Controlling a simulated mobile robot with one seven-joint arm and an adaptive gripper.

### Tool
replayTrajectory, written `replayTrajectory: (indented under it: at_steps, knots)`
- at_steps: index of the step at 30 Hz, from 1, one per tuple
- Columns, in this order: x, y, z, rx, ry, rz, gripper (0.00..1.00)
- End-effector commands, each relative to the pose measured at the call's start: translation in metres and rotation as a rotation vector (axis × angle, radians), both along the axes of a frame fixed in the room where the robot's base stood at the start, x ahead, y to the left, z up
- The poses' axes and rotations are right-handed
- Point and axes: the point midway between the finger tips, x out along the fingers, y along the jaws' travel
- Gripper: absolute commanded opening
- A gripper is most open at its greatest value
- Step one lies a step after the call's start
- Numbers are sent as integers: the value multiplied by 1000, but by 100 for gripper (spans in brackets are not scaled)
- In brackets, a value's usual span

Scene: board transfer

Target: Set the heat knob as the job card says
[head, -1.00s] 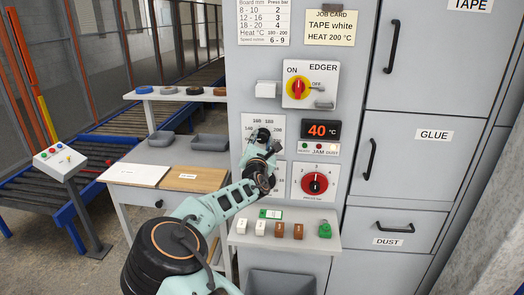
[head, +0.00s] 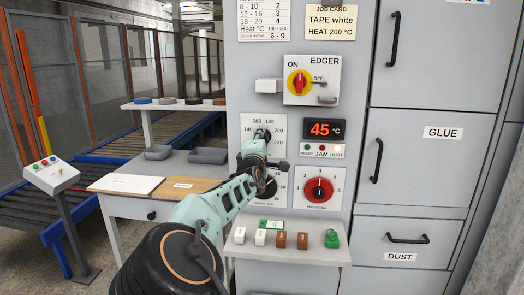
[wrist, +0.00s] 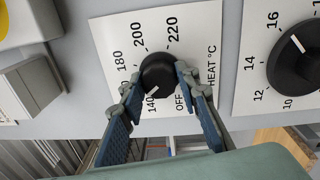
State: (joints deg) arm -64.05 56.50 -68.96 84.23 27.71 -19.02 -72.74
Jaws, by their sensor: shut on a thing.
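The job card (head: 330,19) reads TAPE white, HEAT 200 °C. The heat dial plate (wrist: 110,45) shows OFF, 140, 180, 200 and 220 in the wrist view; my left finger covers the stretch between 140 and 180. The black heat knob (wrist: 157,72) has a white pointer mark aimed about at 140. My gripper (wrist: 159,79) is shut on the knob, one finger on each side. In the head view my gripper (head: 262,137) hides most of the knob. The red display (head: 325,129) reads 45 °C.
A second black knob (wrist: 300,60) with its own scale is close by. A red knob (head: 318,189) sits right of my wrist. A shelf (head: 290,250) with several small blocks is below.

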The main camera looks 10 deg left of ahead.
Motion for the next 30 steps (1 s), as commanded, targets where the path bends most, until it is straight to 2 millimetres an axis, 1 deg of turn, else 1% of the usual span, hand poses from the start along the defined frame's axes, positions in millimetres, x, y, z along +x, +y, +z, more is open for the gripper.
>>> replayTrajectory:
  at_steps: [1, 30]
  knots:
    - [0, 0, -5, 47, -1, 0, 5]
    - [0, 1, 1, 965, -31, -2, 5]
